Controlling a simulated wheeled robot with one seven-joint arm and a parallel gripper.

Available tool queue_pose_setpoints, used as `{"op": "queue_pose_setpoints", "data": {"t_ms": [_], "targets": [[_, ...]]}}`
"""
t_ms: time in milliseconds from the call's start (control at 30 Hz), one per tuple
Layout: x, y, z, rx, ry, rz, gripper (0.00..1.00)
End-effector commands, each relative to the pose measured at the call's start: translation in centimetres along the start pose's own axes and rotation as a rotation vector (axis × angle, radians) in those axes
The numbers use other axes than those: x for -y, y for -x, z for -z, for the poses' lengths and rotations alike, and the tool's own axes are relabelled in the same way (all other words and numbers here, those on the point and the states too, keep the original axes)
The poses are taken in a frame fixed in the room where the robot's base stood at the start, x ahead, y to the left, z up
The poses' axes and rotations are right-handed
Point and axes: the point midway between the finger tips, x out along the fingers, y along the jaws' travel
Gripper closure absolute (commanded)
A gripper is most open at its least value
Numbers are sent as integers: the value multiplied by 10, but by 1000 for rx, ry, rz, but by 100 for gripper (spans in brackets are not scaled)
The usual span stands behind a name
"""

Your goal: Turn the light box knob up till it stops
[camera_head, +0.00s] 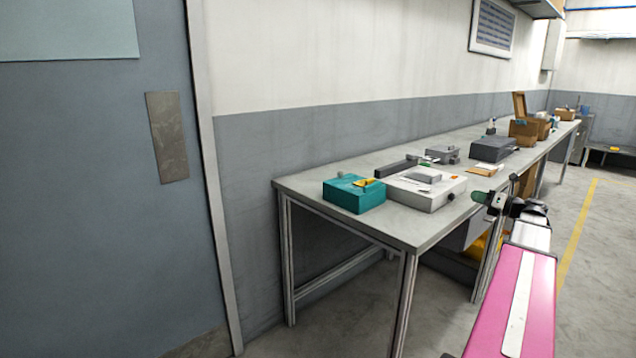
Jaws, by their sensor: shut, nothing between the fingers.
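The white, flat box that looks like the light box (402,191) sits on the near end of the long grey bench. A small dark knob (451,196) shows on its front side, near the right corner. Which way the knob is turned is too small to tell. Papers and a small grey piece lie on the box's top. My gripper (478,197) is at the end of my pink arm, to the right of the knob in the picture and pointing left. It is shut and empty, and appears apart from the box.
A teal box (355,199) stands left of the white box on the bench (310,184). Behind are a dark bar (396,167), a grey device (442,154) and a dark grey case (487,148). Wooden boxes (523,132) stand farther along.

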Motion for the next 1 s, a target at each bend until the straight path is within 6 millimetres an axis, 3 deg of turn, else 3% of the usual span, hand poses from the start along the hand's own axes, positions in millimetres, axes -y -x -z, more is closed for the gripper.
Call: {"op": "queue_pose_setpoints", "data": {"t_ms": [600, 1000], "targets": [[0, -61, 0, 0, 0, 0, 100], [1, -71, -1, 1, 0, -3, 100]]}}
